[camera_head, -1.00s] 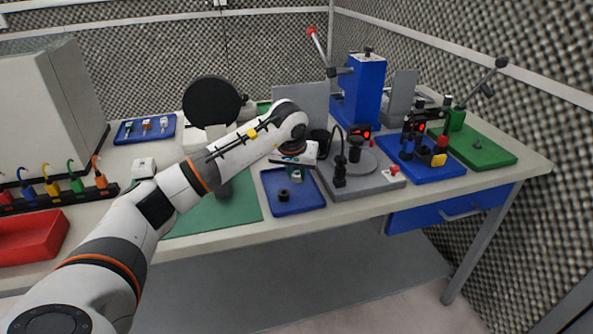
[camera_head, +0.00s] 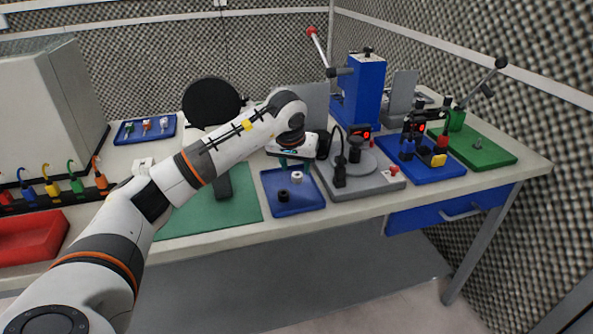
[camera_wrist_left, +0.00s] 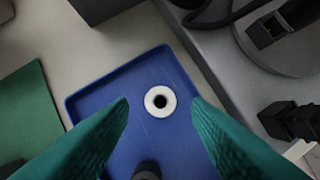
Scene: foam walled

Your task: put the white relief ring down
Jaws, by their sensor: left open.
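The white relief ring (camera_head: 296,177) lies on the blue tray (camera_head: 309,203), toward its back right part. In the left wrist view the ring (camera_wrist_left: 160,101) lies flat on the tray floor with its dark hole facing up. My left gripper (camera_head: 285,163) is above the back of the tray. Its two green fingers (camera_wrist_left: 160,112) are spread wide, apart from the ring on both sides, and hold nothing. A black ring-like part (camera_head: 283,195) stands on the same tray, nearer the front. My right gripper is not in view.
A grey fixture with a round plate (camera_head: 362,165) stands close to the tray's right. A green mat (camera_head: 240,204) lies to its left. A black round disc (camera_head: 211,103) and a blue press (camera_head: 362,90) stand behind.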

